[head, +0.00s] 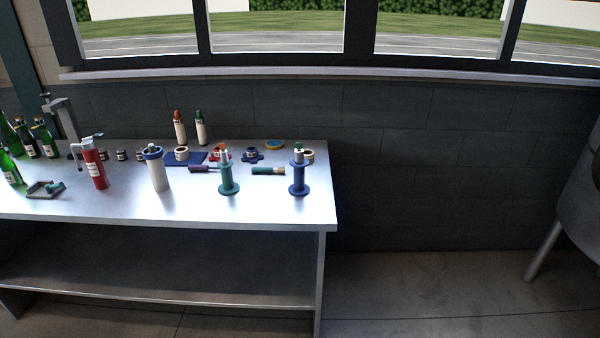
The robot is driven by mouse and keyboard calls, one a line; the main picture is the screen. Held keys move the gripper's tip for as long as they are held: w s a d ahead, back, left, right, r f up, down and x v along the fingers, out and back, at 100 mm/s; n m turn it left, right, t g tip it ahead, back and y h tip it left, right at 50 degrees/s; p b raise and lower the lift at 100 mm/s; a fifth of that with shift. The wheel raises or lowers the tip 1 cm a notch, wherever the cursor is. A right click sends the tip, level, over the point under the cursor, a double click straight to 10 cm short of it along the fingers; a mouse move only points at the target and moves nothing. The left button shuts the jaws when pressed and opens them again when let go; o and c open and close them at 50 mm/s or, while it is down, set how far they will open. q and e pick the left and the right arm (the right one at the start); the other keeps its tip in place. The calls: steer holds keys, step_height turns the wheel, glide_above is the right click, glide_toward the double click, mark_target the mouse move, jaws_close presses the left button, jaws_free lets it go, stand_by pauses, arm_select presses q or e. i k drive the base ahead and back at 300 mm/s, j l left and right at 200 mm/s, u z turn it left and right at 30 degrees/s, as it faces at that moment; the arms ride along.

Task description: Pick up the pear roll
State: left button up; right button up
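No pear marking is readable, so I cannot tell which item is the pear roll. Several small roll-like items are on the metal table (100,207). A cream ring-shaped roll (182,154) sits on a blue mat. A red-orange one (220,155) and a dark blue one (251,155) are to its right. A cream one (308,155) is partly behind a blue spool stand (298,178). A teal spool stand (228,180) is upright near the table's right part. Neither of my grippers shows in the head view.
Green bottles (45,141) and a grey lever device (62,117) are at the left. A red cylinder (94,167) and white canister (157,168) stand mid-table. Two cream bottles (180,128) stand at the back. Floor (430,295) right of the table is clear.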

mark_target(307, 157)
steer(key=i+l+u, duration=0.1)
steer(key=i+l, duration=1.15)
steer(key=l, duration=0.1)
